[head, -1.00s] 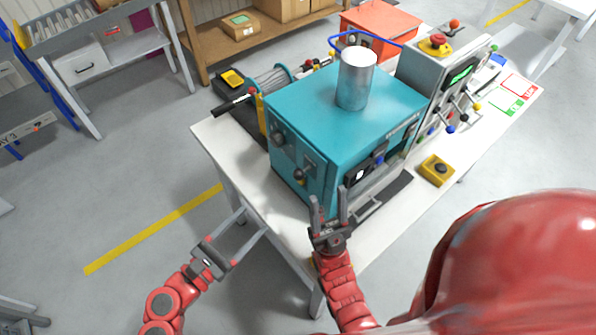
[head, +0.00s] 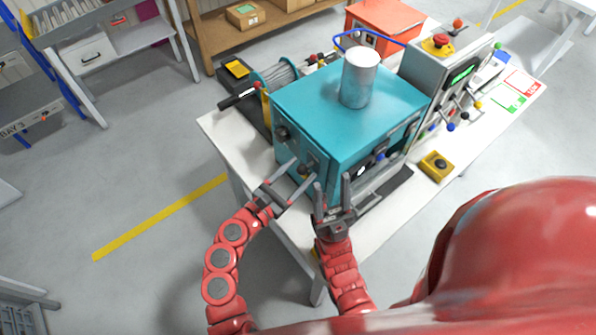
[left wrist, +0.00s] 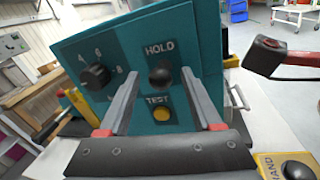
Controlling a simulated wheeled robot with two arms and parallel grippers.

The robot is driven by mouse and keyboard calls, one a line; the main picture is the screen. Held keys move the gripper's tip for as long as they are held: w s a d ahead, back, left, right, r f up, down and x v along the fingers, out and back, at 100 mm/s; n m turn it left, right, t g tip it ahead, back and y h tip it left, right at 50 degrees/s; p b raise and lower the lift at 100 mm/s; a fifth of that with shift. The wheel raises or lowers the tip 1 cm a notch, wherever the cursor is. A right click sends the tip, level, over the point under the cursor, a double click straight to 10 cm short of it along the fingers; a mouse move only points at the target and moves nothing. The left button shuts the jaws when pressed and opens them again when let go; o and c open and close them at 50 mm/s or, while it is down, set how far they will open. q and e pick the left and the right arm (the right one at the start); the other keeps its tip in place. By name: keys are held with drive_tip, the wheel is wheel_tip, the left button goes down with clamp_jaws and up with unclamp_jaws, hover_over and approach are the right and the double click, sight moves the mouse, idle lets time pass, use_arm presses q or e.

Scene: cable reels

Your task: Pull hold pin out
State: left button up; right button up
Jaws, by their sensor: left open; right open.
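The hold pin (left wrist: 160,76) is a dark round knob under the word HOLD on the side panel of the teal machine (head: 340,120). In the left wrist view it sits between the two fingers of my left gripper (left wrist: 162,98). My left gripper (head: 302,170) is open in front of that panel in the head view; I cannot tell whether a finger touches the knob. My right gripper (head: 332,192) is open and empty beside the machine's front corner.
A yellow TEST button (left wrist: 161,114) sits just below the knob, and a dial (left wrist: 96,77) is to its left. A metal cylinder (head: 358,78) stands on the machine. A yellow box with a black button (head: 435,166) lies on the white table (head: 222,130).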

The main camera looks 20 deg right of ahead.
use_arm(q)
clamp_jaws()
idle(0.3)
idle(1.1)
